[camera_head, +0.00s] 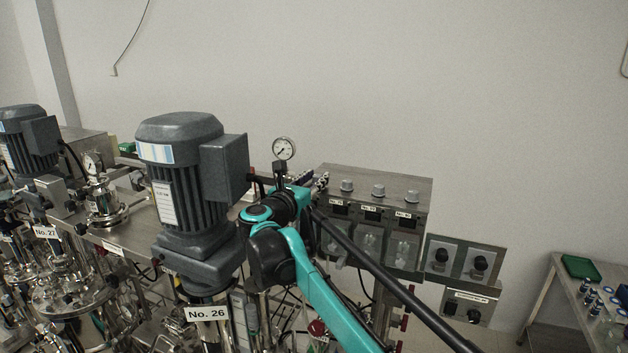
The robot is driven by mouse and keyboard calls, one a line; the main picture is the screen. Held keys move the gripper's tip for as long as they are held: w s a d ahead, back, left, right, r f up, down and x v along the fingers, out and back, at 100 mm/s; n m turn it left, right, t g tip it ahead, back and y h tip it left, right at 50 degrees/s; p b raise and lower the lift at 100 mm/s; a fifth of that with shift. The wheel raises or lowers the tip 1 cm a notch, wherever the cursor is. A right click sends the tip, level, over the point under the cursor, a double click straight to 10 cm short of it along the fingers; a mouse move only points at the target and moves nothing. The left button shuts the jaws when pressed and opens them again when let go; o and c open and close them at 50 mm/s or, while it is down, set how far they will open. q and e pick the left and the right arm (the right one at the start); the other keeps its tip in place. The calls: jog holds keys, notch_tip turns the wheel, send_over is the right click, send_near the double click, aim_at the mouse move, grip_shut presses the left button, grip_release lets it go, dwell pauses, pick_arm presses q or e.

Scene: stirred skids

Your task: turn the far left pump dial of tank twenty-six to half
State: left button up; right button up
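The tank with the plate "No. 26" (207,313) stands in the middle under a large grey motor (185,175). To its right is a steel pump box (385,182) with three light grey knobs on its sloping top. The far left knob (347,185) is whole in view; its pointer and setting are too small to read. My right arm comes up from the bottom. My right gripper (318,183) seems to be just left of that knob, apart from it in the picture. Its fingers are small and partly hidden, so its opening is unclear. My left gripper is out of view.
A pressure gauge (284,149) rises behind my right wrist. Clear pump heads (368,243) hang on the box's front. A panel with black knobs (465,260) is to the right. Tank No. 27 (46,232) is left. A side table (550,295) stands far right.

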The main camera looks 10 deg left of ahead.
jog(key=shift+w+f, duration=0.1)
jog(key=shift+w, duration=0.05)
jog(key=v, duration=1.2)
jog(key=shift+f, duration=0.1)
